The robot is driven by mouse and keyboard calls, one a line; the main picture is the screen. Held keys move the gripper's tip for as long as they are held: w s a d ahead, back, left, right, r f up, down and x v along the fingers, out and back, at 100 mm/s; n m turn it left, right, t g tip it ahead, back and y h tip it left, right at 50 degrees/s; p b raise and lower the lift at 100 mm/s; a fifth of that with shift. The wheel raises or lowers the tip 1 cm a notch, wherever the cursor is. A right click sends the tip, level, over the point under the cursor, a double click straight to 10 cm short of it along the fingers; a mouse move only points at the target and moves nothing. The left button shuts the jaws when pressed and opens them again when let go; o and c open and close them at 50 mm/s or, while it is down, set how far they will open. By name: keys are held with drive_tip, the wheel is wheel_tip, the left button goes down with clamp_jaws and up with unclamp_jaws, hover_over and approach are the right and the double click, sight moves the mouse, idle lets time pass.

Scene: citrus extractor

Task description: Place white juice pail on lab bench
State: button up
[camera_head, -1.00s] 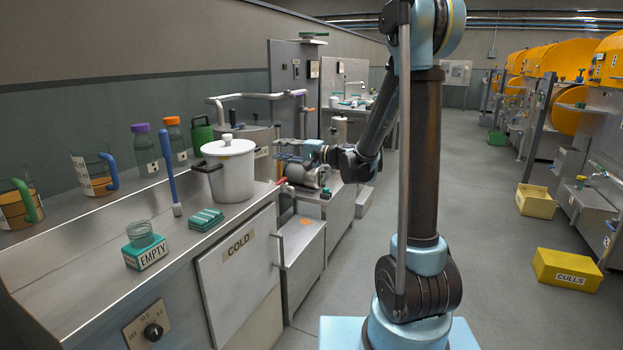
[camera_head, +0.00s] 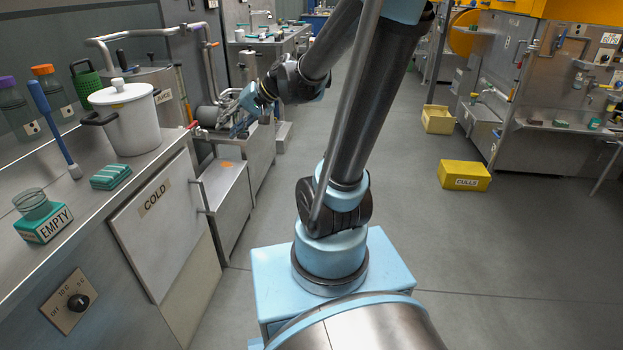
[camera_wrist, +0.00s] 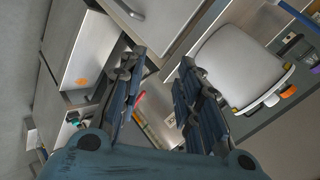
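The white pail (camera_head: 133,126), lidded with a round knob and a dark side handle, stands upright on the steel counter (camera_head: 88,200) at the left. A large pale rounded shape in the wrist view (camera_wrist: 238,68) looks like this pail. My gripper (camera_head: 243,118) is right of the pail in the head view, apart from it, past the counter's end. In the wrist view my gripper's fingers (camera_wrist: 161,65) are spread with nothing between them. A steel bench (camera_head: 272,42) with a faucet stands farther back; I cannot tell whether it is the lab bench.
A teal sponge (camera_head: 110,176), a blue-handled brush (camera_head: 55,130) and a jar on an EMPTY block (camera_head: 44,225) are near the pail. Pipes (camera_head: 150,34) rise behind it. A yellow CULLS bin (camera_head: 464,176) stands on the floor at right. Open floor lies in the middle.

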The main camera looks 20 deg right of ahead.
drive_tip(key=s+d+f+g+h, duration=0.1)
drive_tip(key=s+d+f+h, duration=0.3)
drive_tip(key=s+d, duration=0.5)
drive_tip(key=s+d+f+h, duration=0.5)
drive_tip(key=s+d, duration=0.4)
drive_tip(key=d, duration=0.2)
drive_tip(key=shift+s+d+f+n+g, duration=0.2)
drive_tip(key=shift+d+f+n+g, duration=0.15)
drive_tip(key=shift+f, duration=0.55)
drive_tip(key=shift+w+a+f, duration=0.1)
drive_tip(key=shift+w+f, duration=0.1)
drive_tip(key=shift+w, duration=0.2)
drive_tip(key=shift+a, duration=0.1)
